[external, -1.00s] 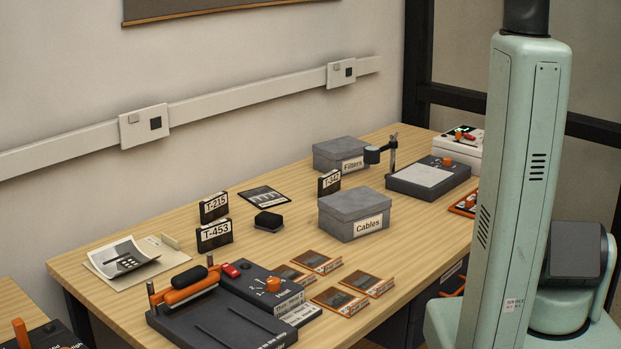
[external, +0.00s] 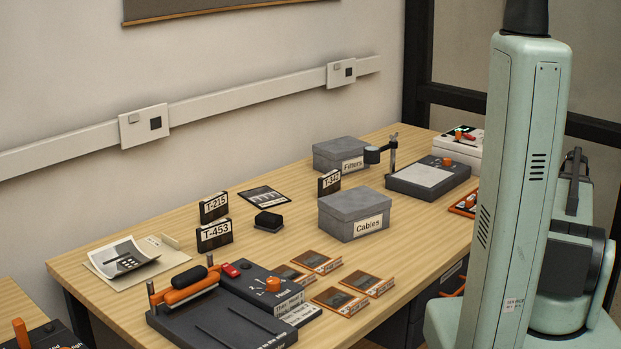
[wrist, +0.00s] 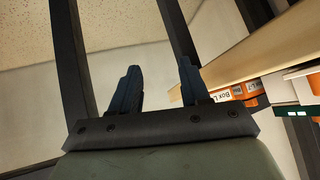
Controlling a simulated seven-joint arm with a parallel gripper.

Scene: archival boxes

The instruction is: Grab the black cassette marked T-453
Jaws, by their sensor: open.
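The black cassette marked T-453 (external: 214,236) stands upright on the wooden table in the external view, its white label facing the camera. A similar cassette marked T-215 (external: 213,206) stands just behind it. A third cassette, T-342 (external: 329,183), stands farther right, partly behind the Cables box. My gripper (wrist: 160,90) shows in the wrist view with its two dark fingers apart and nothing between them. It is away from the cassettes, which do not show in the wrist view. In the external view my fingers cannot be made out at the right side.
The grey Cables box (external: 354,214) and Filters box (external: 341,154) stand on the table. A black block (external: 268,221) lies right of T-453. A dark device with an orange roller (external: 190,287) and several framed slides lie in front. A photo (external: 125,258) lies left.

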